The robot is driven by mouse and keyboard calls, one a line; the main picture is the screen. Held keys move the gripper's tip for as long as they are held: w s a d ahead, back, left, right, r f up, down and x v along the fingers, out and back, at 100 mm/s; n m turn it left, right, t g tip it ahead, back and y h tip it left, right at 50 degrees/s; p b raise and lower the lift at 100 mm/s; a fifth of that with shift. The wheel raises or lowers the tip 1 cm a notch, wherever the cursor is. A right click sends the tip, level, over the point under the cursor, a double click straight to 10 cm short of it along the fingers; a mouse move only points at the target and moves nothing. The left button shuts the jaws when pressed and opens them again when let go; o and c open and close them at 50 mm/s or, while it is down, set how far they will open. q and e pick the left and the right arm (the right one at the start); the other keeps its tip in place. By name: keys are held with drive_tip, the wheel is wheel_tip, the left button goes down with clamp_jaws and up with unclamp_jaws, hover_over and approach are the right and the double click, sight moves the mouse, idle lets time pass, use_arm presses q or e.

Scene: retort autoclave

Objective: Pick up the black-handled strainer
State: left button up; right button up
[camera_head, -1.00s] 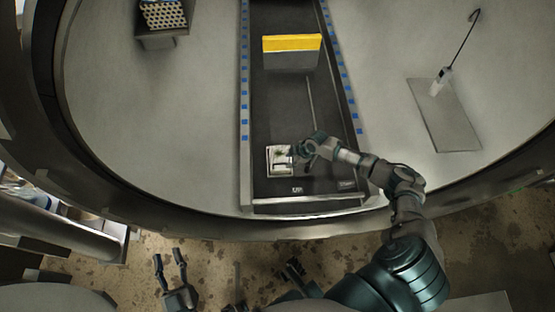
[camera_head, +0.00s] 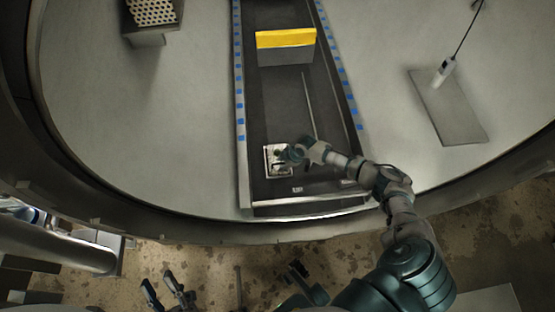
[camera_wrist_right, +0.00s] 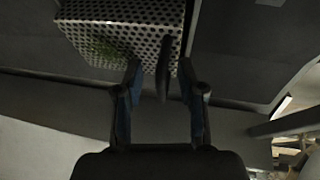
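The strainer (camera_head: 270,168) is a small perforated metal basket with something green inside, at the near end of the dark conveyor. In the right wrist view the strainer (camera_wrist_right: 112,38) is at the upper left, and its black handle (camera_wrist_right: 163,72) points down between my fingers. My right gripper (camera_head: 285,156) is over the strainer's right side in the head view and covers part of it. In the wrist view the right gripper (camera_wrist_right: 161,76) is open, its fingers on either side of the handle with gaps visible. My left gripper (camera_head: 158,277) is open and empty at the lower left, away from the conveyor.
A yellow-topped dark box (camera_head: 286,47) stands farther up the conveyor (camera_head: 275,105). A perforated box (camera_head: 152,18) is at the upper left. A grey plate (camera_head: 450,108) with a white-handled probe (camera_head: 443,72) lies right. A curved dark rim (camera_head: 105,205) borders the near side.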

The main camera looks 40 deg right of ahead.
drive_tip(key=shift+a, duration=0.1)
clamp_jaws()
use_arm(q)
drive_tip(key=shift+w+a+f, duration=0.1)
drive_tip(key=shift+a, duration=0.05)
use_arm(e)
drive_tip(key=shift+r, duration=0.1)
drive_tip(key=shift+r, duration=0.5)
wheel_tip(320, 180, up, 8)
drive_tip(key=p, duration=0.3)
drive_tip(key=shift+r+p, duration=0.4)
drive_tip(key=shift+r, duration=0.05)
use_arm(q)
drive_tip(key=w+f+m+g, duration=0.1)
drive_tip(key=w+f+g, duration=0.2)
drive_tip(key=f+g, duration=0.4)
drive_tip(key=shift+w+d+f+y, duration=0.2)
drive_tip(key=shift+y, duration=0.2)
